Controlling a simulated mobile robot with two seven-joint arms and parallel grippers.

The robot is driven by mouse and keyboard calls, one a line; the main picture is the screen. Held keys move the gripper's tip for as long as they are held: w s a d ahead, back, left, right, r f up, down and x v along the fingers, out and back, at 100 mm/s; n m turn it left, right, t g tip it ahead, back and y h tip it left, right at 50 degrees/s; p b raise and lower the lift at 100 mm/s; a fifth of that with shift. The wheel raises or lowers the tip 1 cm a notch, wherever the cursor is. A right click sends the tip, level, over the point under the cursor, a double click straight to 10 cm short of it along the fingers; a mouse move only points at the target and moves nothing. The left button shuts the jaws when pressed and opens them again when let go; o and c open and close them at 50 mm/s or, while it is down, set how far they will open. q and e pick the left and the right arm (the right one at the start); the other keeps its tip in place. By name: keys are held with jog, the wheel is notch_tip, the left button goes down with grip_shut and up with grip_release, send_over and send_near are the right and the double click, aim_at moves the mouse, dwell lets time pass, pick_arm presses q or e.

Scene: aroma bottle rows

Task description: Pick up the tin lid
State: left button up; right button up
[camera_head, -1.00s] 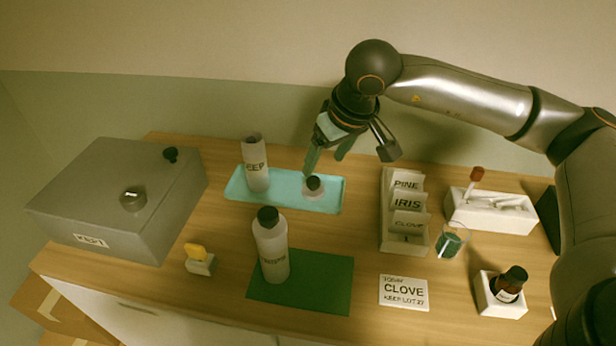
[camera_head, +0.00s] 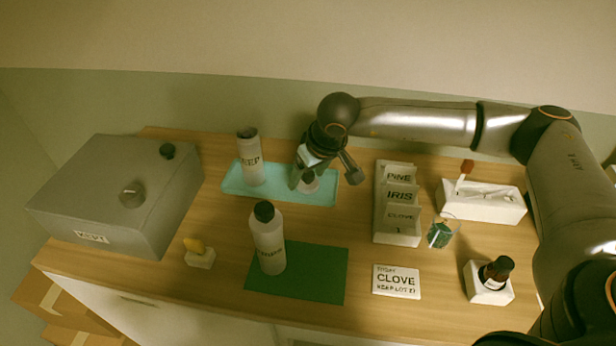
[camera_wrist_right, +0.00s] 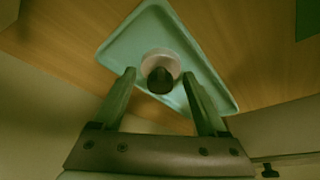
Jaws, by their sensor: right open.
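The tin lid (camera_head: 308,187), a small pale disc with a dark knob, lies on the teal tray (camera_head: 282,196). In the right wrist view the lid (camera_wrist_right: 175,63) shows with its dark knob pointing at the camera. My right gripper (camera_head: 306,176) is just above the lid in the head view and partly hides it. In the wrist view its two fingertips (camera_wrist_right: 160,76) are apart, one on each side of the knob, with nothing held. The pale tin (camera_head: 251,160) stands upright at the tray's left end. My left gripper is not in view.
A white bottle (camera_head: 269,240) stands on a green mat (camera_head: 320,275) in front. A card rack (camera_head: 396,205) and a small glass (camera_head: 443,233) stand right of the tray. A grey box (camera_head: 110,195) fills the left side.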

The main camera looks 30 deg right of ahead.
jog(key=shift+c, duration=0.3)
jog(key=c, duration=1)
jog(key=shift+r, duration=0.1)
